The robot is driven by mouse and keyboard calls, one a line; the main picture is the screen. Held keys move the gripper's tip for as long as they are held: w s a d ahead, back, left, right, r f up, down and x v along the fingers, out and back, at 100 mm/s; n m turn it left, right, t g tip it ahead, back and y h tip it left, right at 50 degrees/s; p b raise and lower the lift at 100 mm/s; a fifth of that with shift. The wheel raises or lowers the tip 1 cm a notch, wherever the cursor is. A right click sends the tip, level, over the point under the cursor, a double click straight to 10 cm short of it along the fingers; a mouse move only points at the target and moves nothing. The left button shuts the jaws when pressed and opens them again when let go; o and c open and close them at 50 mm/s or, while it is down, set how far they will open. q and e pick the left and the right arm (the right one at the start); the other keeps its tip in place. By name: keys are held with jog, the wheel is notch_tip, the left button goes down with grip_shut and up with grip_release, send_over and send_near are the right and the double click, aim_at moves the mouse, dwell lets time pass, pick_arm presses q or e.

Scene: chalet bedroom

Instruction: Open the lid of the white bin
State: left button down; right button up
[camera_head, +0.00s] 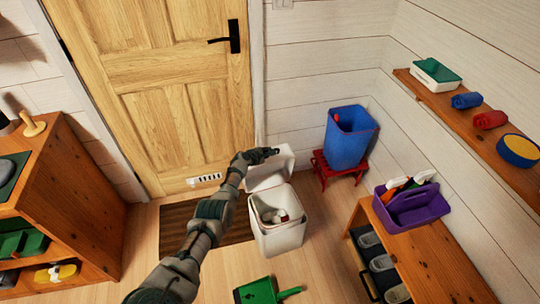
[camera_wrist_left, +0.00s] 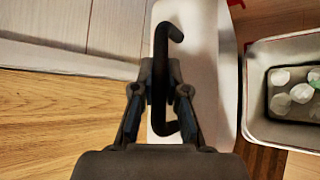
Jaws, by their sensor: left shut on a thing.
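The white bin (camera_head: 279,239) stands on the floor in front of the door, with its lid (camera_head: 270,172) tilted up at the back. The opening shows, with several pale crumpled things and a red bit inside. My left gripper (camera_head: 270,153) is at the upper edge of the raised lid. In the left wrist view, the gripper (camera_wrist_left: 161,75) is shut on a black bar handle (camera_wrist_left: 160,45) on the white lid (camera_wrist_left: 208,70). The open bin (camera_wrist_left: 254,110) shows at the right there. My right gripper is not in view.
A brown mat (camera_head: 180,232) lies left of the bin by the wooden door (camera_head: 165,95). A blue bucket (camera_head: 347,145) stands on a red stool (camera_head: 337,174) behind right. A green dustpan (camera_head: 258,291) lies in front. A wooden bench (camera_head: 425,250) is at the right.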

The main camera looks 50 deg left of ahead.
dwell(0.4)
pick_arm(q)
jog(key=c, duration=1.2)
grip_release()
jog(key=shift+f, duration=0.1)
